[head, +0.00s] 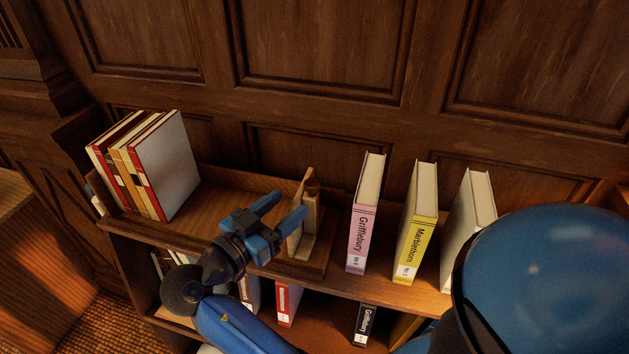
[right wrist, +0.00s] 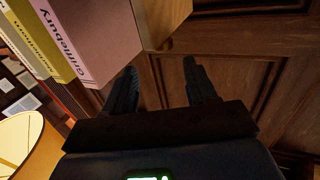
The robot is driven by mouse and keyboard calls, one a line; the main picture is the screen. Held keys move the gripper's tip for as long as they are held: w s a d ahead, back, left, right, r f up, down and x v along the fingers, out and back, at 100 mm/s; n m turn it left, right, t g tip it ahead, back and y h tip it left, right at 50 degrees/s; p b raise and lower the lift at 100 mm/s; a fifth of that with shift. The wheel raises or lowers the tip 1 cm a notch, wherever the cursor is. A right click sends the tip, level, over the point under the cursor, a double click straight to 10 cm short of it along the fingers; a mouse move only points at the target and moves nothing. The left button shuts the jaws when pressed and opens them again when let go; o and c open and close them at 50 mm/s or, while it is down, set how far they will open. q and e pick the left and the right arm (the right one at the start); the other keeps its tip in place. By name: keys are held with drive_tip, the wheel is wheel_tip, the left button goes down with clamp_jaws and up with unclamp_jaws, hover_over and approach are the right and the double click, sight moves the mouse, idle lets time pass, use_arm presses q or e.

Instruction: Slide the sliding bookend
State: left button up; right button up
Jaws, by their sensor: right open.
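The sliding bookend (head: 311,215) is a pale wooden upright with a small darker knob, standing near the right end of a wooden trough (head: 238,186) on the shelf top. My right gripper (head: 282,210) is open, with blue fingers pointing up and right in the head view, just left of the bookend and partly covering its lower part. I cannot tell whether they touch. In the right wrist view the open fingers (right wrist: 160,84) have nothing between them. The left gripper is not in view.
Several books (head: 166,160) stand at the trough's left end, with clear floor between them and the bookend. Right of it stand a pink book (head: 362,215), a yellow book (head: 415,225) and a white book (head: 465,215). More books fill the shelf below. Panelled wall (head: 320,45) rises behind.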

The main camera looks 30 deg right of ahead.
sight(307, 187)
drive_tip(key=p+x, duration=0.2)
drive_tip(key=x, duration=0.6)
drive_tip(key=shift+w+d, duration=0.15)
drive_tip(key=shift+w+d+f, duration=0.1)
drive_tip(key=shift+w+d, duration=0.15)
drive_tip(key=shift+d, duration=0.1)
clamp_jaws()
